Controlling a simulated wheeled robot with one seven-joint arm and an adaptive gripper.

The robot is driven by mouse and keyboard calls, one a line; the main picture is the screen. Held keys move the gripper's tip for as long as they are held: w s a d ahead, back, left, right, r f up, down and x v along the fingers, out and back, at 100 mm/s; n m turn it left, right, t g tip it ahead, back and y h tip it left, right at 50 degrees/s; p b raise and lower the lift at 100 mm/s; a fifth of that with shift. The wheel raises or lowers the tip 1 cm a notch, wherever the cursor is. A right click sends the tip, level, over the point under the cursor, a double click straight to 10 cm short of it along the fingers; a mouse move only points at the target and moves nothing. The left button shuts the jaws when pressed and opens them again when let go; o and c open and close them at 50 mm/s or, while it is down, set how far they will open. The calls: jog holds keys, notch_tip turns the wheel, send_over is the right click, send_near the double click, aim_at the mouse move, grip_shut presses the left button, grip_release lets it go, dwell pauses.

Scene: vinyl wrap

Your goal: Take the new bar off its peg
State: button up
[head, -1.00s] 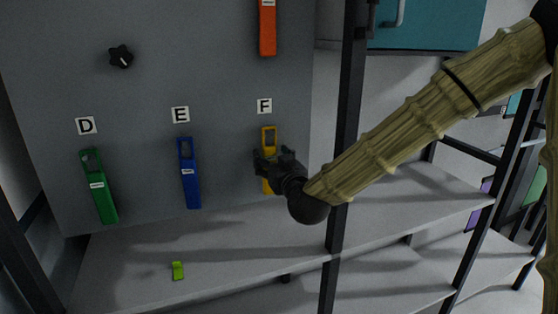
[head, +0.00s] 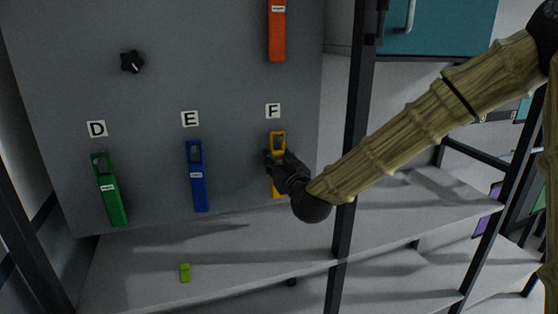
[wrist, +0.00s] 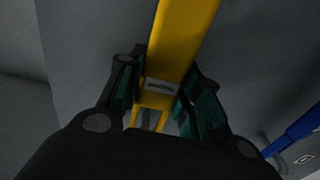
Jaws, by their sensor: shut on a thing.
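A yellow bar (head: 277,190) with a looped top hangs upright on the grey board under label F (head: 273,111). My gripper (head: 276,160) is at its upper middle, and its body hides part of the bar. In the wrist view the yellow bar (wrist: 187,35) runs between the two fingers of my gripper (wrist: 163,92), which are shut on it beside its small pale label. The label's print is too small to read. The bar's loop shows towards the bottom of the wrist view. The peg itself cannot be made out clearly.
A blue bar (head: 197,180) hangs under E, a green bar (head: 111,195) under D, and an orange bar (head: 277,35) above F. A black knob (head: 132,62) is on the board. A dark post (head: 354,130) stands right of the board.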

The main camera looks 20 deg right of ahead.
jog(key=shift+r+p, duration=0.4)
jog(key=shift+r, duration=0.45)
jog(key=s+b, duration=0.2)
jog(key=s, duration=0.9)
jog(key=shift+d+b, duration=0.2)
jog(key=shift+b, duration=0.1)
dwell(0.7)
jog(key=shift+s+f+b, duration=0.1)
jog(key=shift+f+b, duration=0.05)
jog(key=shift+b, duration=0.15)
jog(key=shift+s+b, duration=0.5)
jog(key=shift+b, duration=0.7)
jog(key=shift+s+b, duration=0.35)
jog(key=shift+b, duration=0.3)
jog(key=shift+s, duration=0.1)
